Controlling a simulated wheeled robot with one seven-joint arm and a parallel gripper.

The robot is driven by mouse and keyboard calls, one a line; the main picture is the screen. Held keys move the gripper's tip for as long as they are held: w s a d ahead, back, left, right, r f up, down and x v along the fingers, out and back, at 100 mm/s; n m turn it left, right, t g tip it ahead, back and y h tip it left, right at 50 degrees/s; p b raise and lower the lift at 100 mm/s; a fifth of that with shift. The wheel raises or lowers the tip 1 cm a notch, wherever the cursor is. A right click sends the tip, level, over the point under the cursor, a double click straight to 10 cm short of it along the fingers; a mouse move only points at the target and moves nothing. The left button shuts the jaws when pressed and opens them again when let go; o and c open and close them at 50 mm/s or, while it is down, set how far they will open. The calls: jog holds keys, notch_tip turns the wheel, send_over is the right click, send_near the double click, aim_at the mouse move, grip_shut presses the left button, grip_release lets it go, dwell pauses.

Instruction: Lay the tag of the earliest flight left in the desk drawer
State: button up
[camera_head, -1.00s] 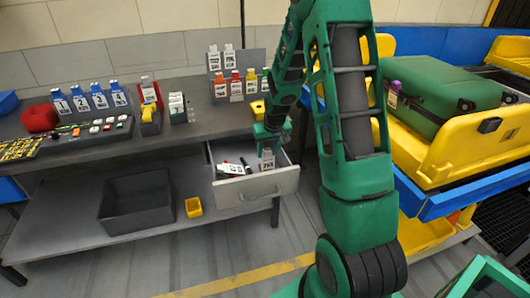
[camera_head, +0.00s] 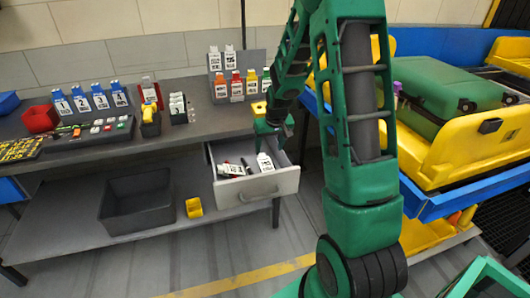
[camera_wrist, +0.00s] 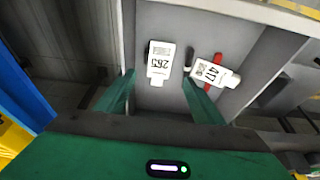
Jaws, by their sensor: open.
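The desk drawer (camera_head: 257,190) is pulled open below the worktop. A white tag (camera_head: 265,161) lies flat in it; the wrist view shows this tag (camera_wrist: 160,62) between my finger tips, its printed number upside down. A second white tag (camera_head: 232,170) lies slanted to one side, and the wrist view shows it (camera_wrist: 213,73) over a red pen-like item. My gripper (camera_head: 272,137) is above the drawer, open and empty; in the wrist view its two green fingers (camera_wrist: 159,82) stand apart on either side of the first tag, not visibly touching it.
A rack of tags (camera_head: 238,85) stands on the worktop (camera_head: 200,124). Blue numbered holders (camera_head: 80,103) and a button panel (camera_head: 90,133) are to the left. A dark bin (camera_head: 140,204) and a yellow cup (camera_head: 194,208) sit on the lower shelf. A green suitcase (camera_head: 450,88) lies in a yellow tray (camera_head: 470,150).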

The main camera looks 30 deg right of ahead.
jog(key=v, duration=0.9)
jog(key=s+a+r+m+g, duration=0.1)
jog(key=s+r, duration=0.1)
jog(key=s, duration=0.9)
jog(key=s+a+r+m+g, duration=0.1)
jog(key=s+a+r, duration=0.1)
jog(key=s, duration=0.9)
jog(key=s+a+r+m+g+y, duration=0.1)
jog(key=s+a+r, duration=0.1)
jog(key=s, duration=0.9)
jog(key=shift+s+a+r+g, duration=0.2)
jog(key=shift+s+r+g, duration=0.15)
jog(key=shift+r, duration=0.2)
jog(key=shift+w+f, duration=0.25)
jog(key=shift+w, duration=0.25)
